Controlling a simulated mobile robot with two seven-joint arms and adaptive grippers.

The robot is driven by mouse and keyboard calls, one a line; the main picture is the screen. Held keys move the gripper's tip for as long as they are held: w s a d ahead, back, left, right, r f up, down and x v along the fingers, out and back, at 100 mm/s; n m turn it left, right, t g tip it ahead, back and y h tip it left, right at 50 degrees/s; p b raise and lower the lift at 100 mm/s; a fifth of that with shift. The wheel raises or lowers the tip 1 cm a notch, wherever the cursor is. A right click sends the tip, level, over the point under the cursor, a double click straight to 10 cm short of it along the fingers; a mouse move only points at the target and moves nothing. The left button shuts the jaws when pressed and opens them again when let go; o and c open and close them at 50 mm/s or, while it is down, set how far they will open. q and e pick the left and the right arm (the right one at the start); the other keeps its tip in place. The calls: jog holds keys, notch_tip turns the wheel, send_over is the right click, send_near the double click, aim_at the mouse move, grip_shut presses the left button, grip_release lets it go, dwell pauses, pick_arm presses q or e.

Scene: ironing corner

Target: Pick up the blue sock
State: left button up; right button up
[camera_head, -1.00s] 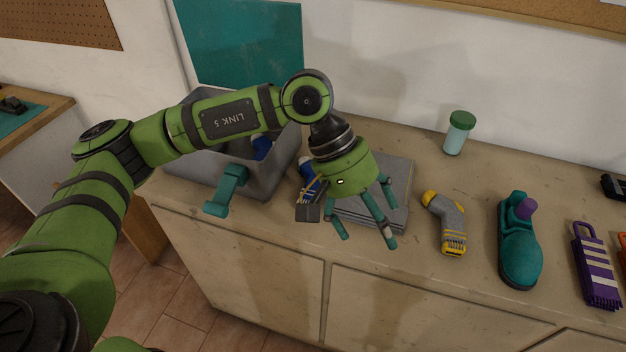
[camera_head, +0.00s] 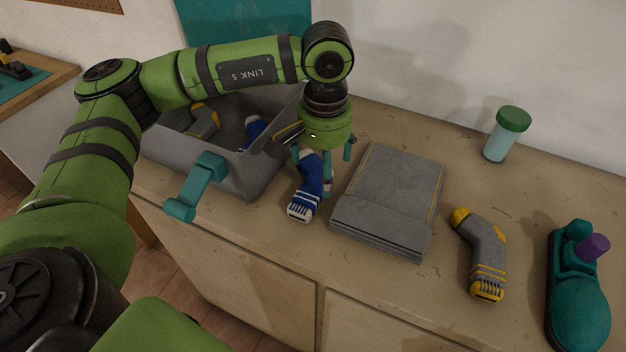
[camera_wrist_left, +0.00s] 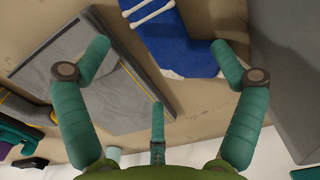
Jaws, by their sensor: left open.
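A blue sock (camera_head: 309,187) with white stripes and a white end lies on the worktop, between the grey bin and a folded grey cloth. My left gripper (camera_head: 325,165) points down over the upper part of this sock, its fingers spread and empty. The fingers partly hide the sock's upper end. In the left wrist view the blue sock (camera_wrist_left: 178,42) shows at the top, between the spread fingers (camera_wrist_left: 160,62) and running out of frame. I cannot tell how high the fingertips are above it. My right gripper is not in view.
The grey bin (camera_head: 222,172) at left holds another blue sock (camera_head: 255,128) and a grey-yellow sock (camera_head: 204,121). The folded grey cloth (camera_head: 392,190) lies close on the right. Further right are a grey-yellow sock (camera_head: 484,255), a green-lidded jar (camera_head: 506,135) and a teal iron (camera_head: 577,295).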

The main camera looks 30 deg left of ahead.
aim_at(321, 182)
pick_arm(q)
jog(key=f, duration=0.3)
jog(key=shift+s+a+f+p, duration=0.15)
jog(key=shift+s+f+p, duration=0.05)
jog(key=shift+f+p, duration=0.2)
jog(key=shift+w+f, duration=0.1)
jog(key=shift+f, duration=0.2)
jog(key=c, duration=1.3)
jog(key=shift+o, duration=0.2)
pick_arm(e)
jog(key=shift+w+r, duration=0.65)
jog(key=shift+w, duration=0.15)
pick_arm(q)
jog(key=shift+r, duration=0.1)
